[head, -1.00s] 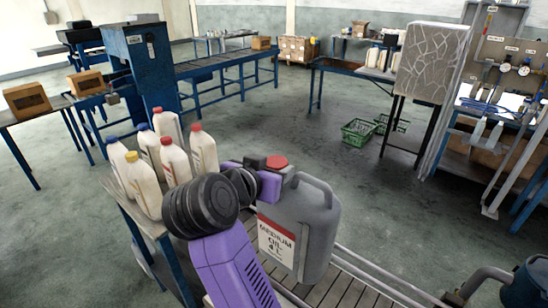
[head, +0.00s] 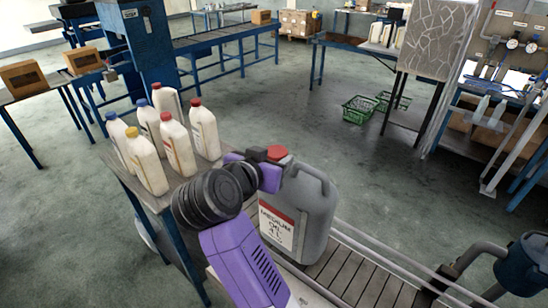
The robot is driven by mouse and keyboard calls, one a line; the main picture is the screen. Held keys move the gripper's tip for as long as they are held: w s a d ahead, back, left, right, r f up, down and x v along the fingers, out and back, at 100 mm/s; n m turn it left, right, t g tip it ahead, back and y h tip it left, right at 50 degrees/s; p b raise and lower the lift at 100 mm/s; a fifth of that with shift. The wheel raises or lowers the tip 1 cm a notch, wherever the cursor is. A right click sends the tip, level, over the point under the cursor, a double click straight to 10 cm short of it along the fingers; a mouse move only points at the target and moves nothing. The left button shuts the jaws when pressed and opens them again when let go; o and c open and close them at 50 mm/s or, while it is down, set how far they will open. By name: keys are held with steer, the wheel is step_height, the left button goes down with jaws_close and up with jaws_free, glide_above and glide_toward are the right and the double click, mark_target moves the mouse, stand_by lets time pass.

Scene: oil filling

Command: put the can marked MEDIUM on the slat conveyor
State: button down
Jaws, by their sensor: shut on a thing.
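The can marked MEDIUM (head: 312,212) is a grey jug with a red cap, a top handle and a white label reading MEDIUM OIL. It is upright over the near end of the slat conveyor (head: 368,283). I cannot tell whether its base rests on the slats or hangs just above them. My gripper (head: 265,170), purple and black, reaches in from the left and is shut on the can near its neck below the cap. My fingertips are partly hidden.
Several cream bottles with blue, red and yellow caps (head: 150,165) stand on a table (head: 160,202) just left of my arm. Metal rails (head: 385,255) run along the conveyor. A blue motor-like machine (head: 525,265) stands at lower right. Green crates (head: 358,110) lie on open floor behind.

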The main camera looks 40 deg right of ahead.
steer(key=shift+f, duration=0.45)
steer(key=c, duration=0.6)
jaws_free()
steer(key=b+v, duration=0.1)
steer(key=v, duration=0.7)
steer(key=shift+f, duration=0.1)
